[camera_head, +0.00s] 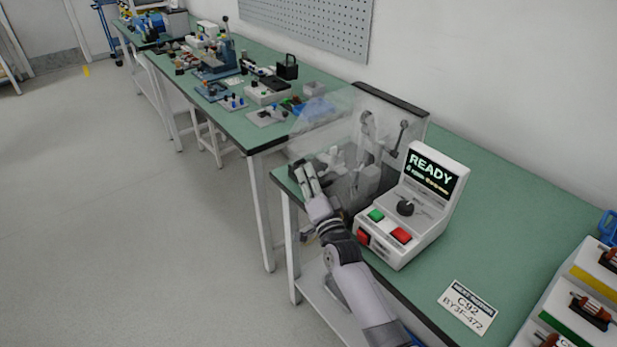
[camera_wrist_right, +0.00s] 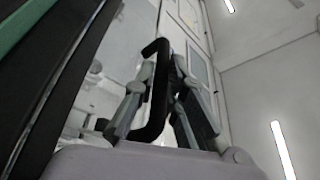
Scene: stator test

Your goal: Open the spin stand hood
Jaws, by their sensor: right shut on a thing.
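The spin stand has a clear hood (camera_head: 327,119) and a grey back panel with a dark top edge (camera_head: 392,100). The hood reaches from the panel toward the table's front edge, with grey fixture parts showing through it; its exact angle is hard to tell. My right gripper (camera_head: 306,174) is at the hood's front, low and left of the control box. In the right wrist view, a black bar handle (camera_wrist_right: 157,95) stands between the fingers of my right gripper (camera_wrist_right: 165,62), which is shut on it. My left gripper is not in view.
The control box (camera_head: 436,185) beside the stand shows READY and has a knob, green and red buttons. A label card (camera_head: 467,307) lies on the green table (camera_head: 505,225). A rack (camera_head: 585,290) with motor parts stands at the right. Another bench (camera_head: 262,133) holds several tools.

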